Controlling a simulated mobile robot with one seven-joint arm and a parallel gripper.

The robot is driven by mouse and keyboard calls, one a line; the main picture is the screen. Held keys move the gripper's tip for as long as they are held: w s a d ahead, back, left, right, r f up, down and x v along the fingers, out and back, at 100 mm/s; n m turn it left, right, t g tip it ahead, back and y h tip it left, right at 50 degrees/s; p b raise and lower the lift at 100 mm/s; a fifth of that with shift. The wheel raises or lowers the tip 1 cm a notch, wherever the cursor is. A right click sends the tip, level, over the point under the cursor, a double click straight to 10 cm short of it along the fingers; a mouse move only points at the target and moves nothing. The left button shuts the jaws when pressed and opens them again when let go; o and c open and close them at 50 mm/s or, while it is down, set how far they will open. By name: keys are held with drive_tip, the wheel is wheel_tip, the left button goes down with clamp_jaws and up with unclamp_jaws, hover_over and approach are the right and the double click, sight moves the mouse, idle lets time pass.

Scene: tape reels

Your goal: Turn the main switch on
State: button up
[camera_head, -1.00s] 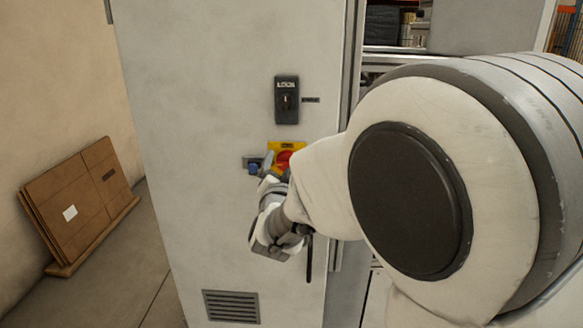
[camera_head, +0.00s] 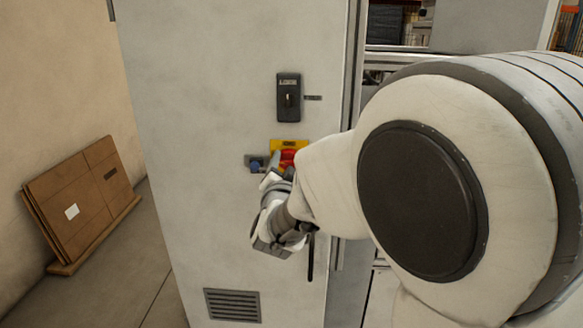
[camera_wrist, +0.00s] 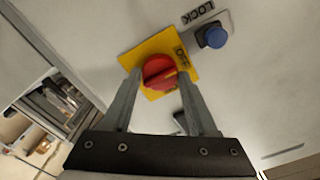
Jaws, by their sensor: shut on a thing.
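The main switch is a red rotary knob (camera_head: 288,156) on a yellow plate (camera_head: 289,144) on the grey cabinet door. In the wrist view the red knob (camera_wrist: 159,72) sits on its yellow plate (camera_wrist: 130,58), with small dark lettering near one corner. Its raised grip bar slants slightly up to the right. My gripper (camera_wrist: 158,80) is at the knob, one finger on each side, shut on it. In the head view my gripper (camera_head: 279,160) partly covers the knob; the exact finger contact is hidden there.
A blue button (camera_wrist: 215,37) beside a LOCK label is close to the switch. A black handle unit (camera_head: 289,97) is above it, and a vent (camera_head: 232,305) is low on the cabinet (camera_head: 200,120). Flat cardboard (camera_head: 85,200) leans on the left wall.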

drive_tip(key=m+b, duration=0.1)
drive_tip(key=b, duration=0.1)
drive_tip(key=m+b, duration=0.1)
drive_tip(key=b, duration=0.1)
drive_tip(key=shift+f, duration=0.35)
drive_tip(key=m+b, duration=0.6)
drive_tip(key=b, duration=0.2)
drive_tip(key=shift+m, duration=0.3)
drive_tip(key=m+b, duration=0.5)
drive_tip(key=shift+r, duration=0.15)
drive_tip(key=shift+r+m+b, duration=0.2)
drive_tip(key=shift+m+b, duration=1.35)
drive_tip(key=shift+m, duration=0.45)
drive_tip(key=o, duration=1.4)
